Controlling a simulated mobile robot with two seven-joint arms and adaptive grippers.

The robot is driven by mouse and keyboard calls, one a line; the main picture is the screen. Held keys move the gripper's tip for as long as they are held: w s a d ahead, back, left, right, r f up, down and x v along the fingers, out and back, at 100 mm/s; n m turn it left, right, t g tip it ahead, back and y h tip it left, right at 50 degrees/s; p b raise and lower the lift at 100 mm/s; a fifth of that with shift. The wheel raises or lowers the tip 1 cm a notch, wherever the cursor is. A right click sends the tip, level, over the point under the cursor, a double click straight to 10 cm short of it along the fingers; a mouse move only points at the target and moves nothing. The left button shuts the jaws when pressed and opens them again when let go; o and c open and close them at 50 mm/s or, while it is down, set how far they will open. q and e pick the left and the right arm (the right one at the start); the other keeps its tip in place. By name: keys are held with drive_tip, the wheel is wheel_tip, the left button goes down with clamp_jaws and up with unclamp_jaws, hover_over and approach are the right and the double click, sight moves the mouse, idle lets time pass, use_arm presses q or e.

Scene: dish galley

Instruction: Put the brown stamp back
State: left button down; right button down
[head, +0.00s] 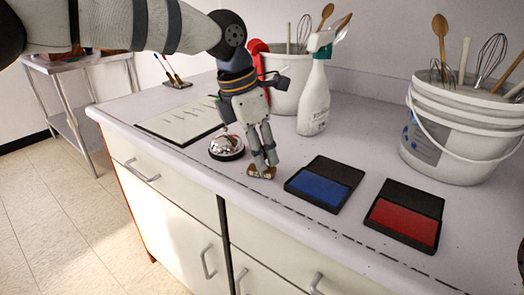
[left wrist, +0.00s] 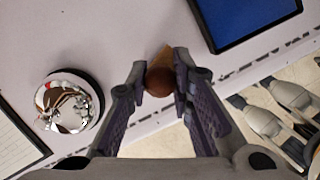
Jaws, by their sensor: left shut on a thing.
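The brown stamp (head: 262,173) is between the fingertips of my left gripper (head: 267,158), low over the counter near its front edge. I cannot tell if it touches the counter. In the left wrist view the round brown top of the stamp (left wrist: 160,82) and a lighter tan part show between the closed fingers (left wrist: 158,76). The silver call bell (head: 227,146) stands to its left. The blue ink pad (head: 322,186) lies open to its right, and the red ink pad (head: 405,218) lies open farther right.
A lined sheet on a dark board (head: 180,122) lies behind the bell. A small holder with pens (head: 176,81) stands at the far left. A spray bottle (head: 314,100) and utensil buckets (head: 460,145) stand at the back. A strip of counter between bell and blue pad is clear.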

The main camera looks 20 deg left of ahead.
use_arm(q)
drive_tip(key=c, duration=1.4)
unclamp_jaws()
drive_tip(key=shift+f, duration=0.1)
drive_tip(key=shift+r, duration=0.25)
drive_tip(key=v, duration=1.2)
drive_tip(key=shift+d, duration=0.1)
drive_tip(key=shift+f, duration=0.15)
